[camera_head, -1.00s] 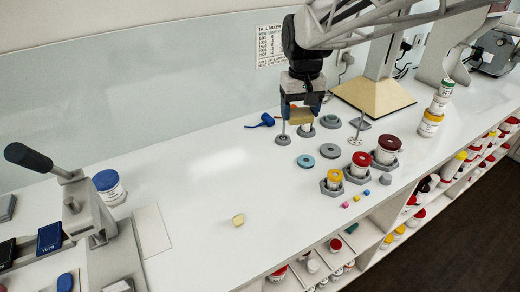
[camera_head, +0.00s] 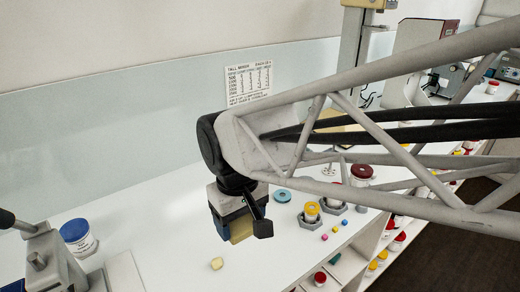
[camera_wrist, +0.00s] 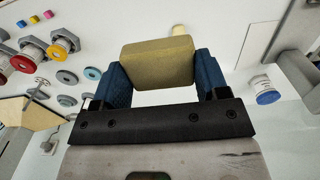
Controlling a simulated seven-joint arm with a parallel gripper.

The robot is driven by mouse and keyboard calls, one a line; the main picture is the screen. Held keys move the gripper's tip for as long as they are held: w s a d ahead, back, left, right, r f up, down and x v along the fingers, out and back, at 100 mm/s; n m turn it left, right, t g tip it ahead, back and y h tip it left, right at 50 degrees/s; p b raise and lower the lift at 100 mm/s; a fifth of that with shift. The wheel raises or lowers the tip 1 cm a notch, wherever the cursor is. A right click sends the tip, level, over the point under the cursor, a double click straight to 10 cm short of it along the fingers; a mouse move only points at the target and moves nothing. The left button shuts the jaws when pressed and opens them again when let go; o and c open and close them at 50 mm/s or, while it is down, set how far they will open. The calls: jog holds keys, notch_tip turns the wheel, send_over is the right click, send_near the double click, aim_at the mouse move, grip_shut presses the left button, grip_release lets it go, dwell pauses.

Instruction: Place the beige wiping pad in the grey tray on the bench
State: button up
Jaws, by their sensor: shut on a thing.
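My gripper (camera_head: 232,222) is shut on the beige wiping pad (camera_head: 241,231) and holds it above the bench. In the wrist view the pad (camera_wrist: 158,64) is a thick beige block between the two blue fingers. A pale flat rectangle (camera_wrist: 252,68) lies on the bench beside the lever device. It shows partly in the head view (camera_head: 124,272), left of my gripper. I cannot tell whether it is the grey tray. No other tray is clear in either view.
A small pale yellow piece (camera_head: 217,264) lies on the bench below my gripper. A blue-lidded jar (camera_head: 78,236) and the lever device (camera_head: 52,262) stand at the left. Yellow-lidded (camera_head: 312,210) and red-lidded (camera_head: 361,173) jars stand at the right. My arm hides part of the bench.

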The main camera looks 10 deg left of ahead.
jog(key=f, duration=1.5)
jog(key=shift+s+f, duration=0.15)
jog(key=shift+s, duration=0.25)
send_over(218, 242)
jog(key=shift+f, duration=0.75)
jog(key=shift+f, duration=1.75)
jog(key=shift+f, duration=0.15)
jog(key=o, duration=0.9)
